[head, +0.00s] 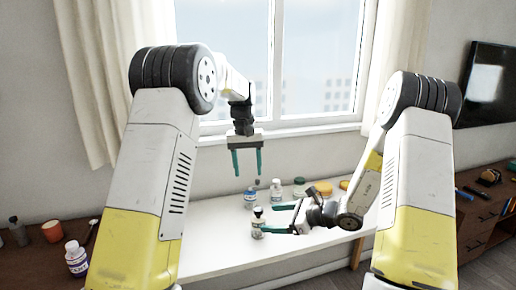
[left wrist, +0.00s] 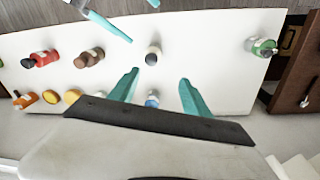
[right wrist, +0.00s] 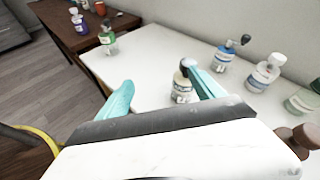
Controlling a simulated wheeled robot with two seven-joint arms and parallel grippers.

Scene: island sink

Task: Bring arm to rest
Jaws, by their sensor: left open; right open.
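My left gripper (head: 246,172) hangs pointing down above the white tabletop (head: 215,245), its teal fingers spread and nothing between them. In the left wrist view, its fingers (left wrist: 159,77) have tabletop and small bottles below them. My right gripper (head: 270,219) is low over the table, pointing left, with its fingers apart. A small bottle with a dark cap (head: 257,224) stands at its fingertips. In the right wrist view, that bottle (right wrist: 182,90) is beside the right finger; I cannot tell whether they touch.
A blue-labelled bottle (head: 249,198), a white-capped bottle (head: 276,189) and a green-capped jar (head: 299,187) stand near the wall. A green-labelled bottle (right wrist: 108,40) stands at the table's far end in the right wrist view. A brown side table (right wrist: 70,30) adjoins it. A window is behind.

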